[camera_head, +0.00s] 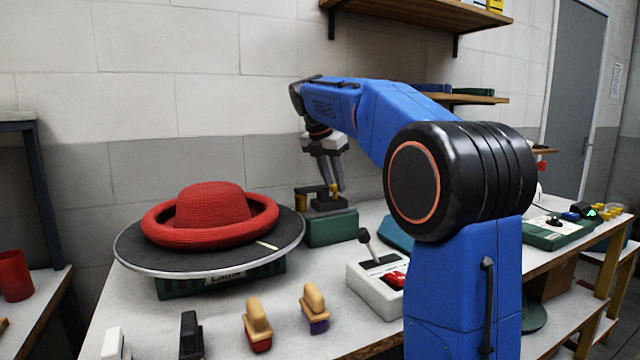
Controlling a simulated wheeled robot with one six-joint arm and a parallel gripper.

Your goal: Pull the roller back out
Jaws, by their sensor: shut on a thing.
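A red felt hat (210,207) with an upturned brim sits on a round dark plate (140,247) with a pale rim. Right behind the plate is a small unit with a green base (331,229) and a dark upper part with brass-coloured pieces (301,202). This upper part appears to be the roller carriage; the roller itself cannot be made out clearly. My gripper (336,188) points down at this upper part, and its fingers are shut on a small part there. The fingers partly hide what they hold.
A pale control box (372,296) with a black lever and red switch stands in front of the unit. My blue arm blocks the table's right middle. A wall shelf (420,14) hangs above.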

